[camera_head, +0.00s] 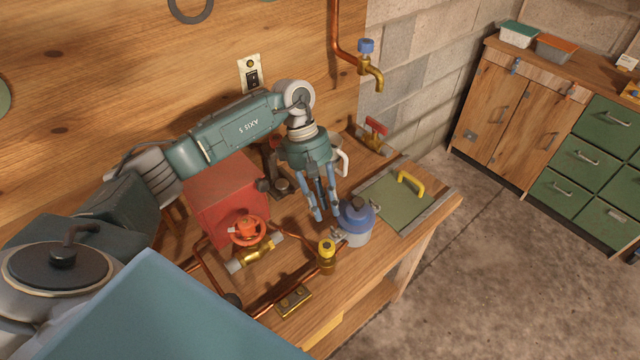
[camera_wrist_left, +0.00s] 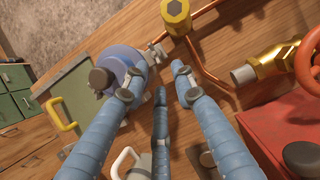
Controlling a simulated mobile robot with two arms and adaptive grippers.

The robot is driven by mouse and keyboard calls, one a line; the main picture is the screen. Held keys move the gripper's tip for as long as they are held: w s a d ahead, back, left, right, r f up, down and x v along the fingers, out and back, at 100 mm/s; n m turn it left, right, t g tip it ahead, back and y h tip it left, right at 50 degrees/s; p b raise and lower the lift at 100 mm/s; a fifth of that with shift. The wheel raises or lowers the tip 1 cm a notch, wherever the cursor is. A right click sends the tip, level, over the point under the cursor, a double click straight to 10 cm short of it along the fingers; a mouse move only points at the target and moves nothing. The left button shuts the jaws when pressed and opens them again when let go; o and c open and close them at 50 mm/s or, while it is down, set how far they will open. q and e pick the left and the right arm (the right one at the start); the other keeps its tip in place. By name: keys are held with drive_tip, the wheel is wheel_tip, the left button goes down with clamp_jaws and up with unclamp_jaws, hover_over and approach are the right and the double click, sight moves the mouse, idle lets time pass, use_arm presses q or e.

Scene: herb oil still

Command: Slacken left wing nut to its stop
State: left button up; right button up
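A small pot with a blue lid and a dark knob (camera_head: 357,220) stands near the bench's front edge; it also shows in the left wrist view (camera_wrist_left: 118,68). A small metal wing nut (camera_head: 337,233) is at the pot's left side, and in the left wrist view it shows (camera_wrist_left: 155,54) between the lid and a copper pipe. My left gripper (camera_head: 325,214) points down beside the pot with its blue fingers spread. In the left wrist view its fingertips (camera_wrist_left: 158,80) are apart, just short of the wing nut, with nothing between them. My right gripper is not in view.
A brass fitting with a yellow top (camera_head: 326,252) stands close to the pot. A red-handwheel valve (camera_head: 248,232) and red box (camera_head: 222,195) are left of it. A green panel with a yellow handle (camera_head: 395,203) lies right. A wall tap (camera_head: 370,70) hangs behind.

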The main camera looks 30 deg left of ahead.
sight(331, 226)
use_arm(q)
drive_tip(key=shift+p+x, duration=0.7)
drive_tip(key=shift+x, duration=1.9)
clamp_jaws()
